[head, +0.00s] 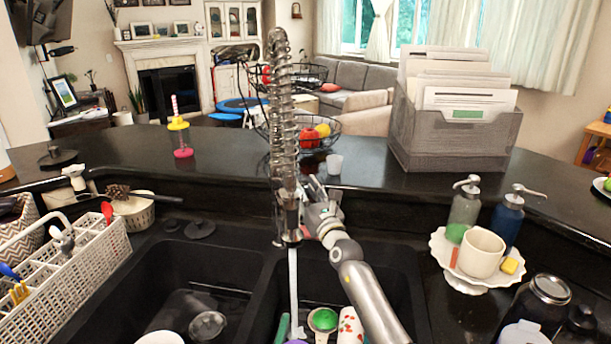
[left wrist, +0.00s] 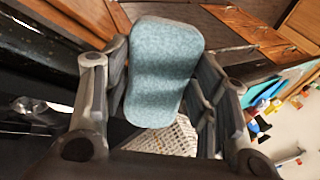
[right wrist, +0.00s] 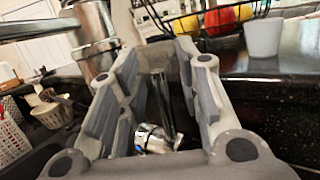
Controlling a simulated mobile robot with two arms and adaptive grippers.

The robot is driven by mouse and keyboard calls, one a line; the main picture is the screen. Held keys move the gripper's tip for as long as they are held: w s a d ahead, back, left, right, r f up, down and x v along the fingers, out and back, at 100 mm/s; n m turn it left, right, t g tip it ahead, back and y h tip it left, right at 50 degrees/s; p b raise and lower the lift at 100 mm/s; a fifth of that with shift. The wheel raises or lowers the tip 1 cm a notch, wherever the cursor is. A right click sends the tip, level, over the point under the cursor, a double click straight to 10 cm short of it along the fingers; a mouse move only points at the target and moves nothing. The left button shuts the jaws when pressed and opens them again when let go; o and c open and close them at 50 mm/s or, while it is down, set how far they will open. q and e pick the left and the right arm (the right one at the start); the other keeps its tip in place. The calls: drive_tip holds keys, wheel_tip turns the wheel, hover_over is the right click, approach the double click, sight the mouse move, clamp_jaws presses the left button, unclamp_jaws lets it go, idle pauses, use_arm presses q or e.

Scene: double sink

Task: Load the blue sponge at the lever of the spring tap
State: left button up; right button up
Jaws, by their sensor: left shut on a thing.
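The blue sponge (left wrist: 165,45) is pale blue and soft-edged, and it is held between the fingers of my left gripper (left wrist: 163,85) in the left wrist view. The head view does not show that gripper or the sponge. The chrome spring tap (head: 281,120) stands upright at the middle of the double sink, with a pale stream below its spout. My right gripper (head: 315,205) is just right of the spout. In the right wrist view its fingers are spread, with a chrome lever-like part (right wrist: 158,110) visible between them; contact cannot be told.
A white caddy (head: 75,270) stands left of the left basin (head: 170,265). A white stand (head: 440,245) with a cup and soap pumps (head: 510,215) are at the right. A green-topped item (head: 323,319) and a patterned cup (head: 350,328) are in the right basin.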

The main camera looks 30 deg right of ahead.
wheel_tip(320, 180, up, 9)
drive_tip(key=shift+r, duration=0.15)
idle(0.4)
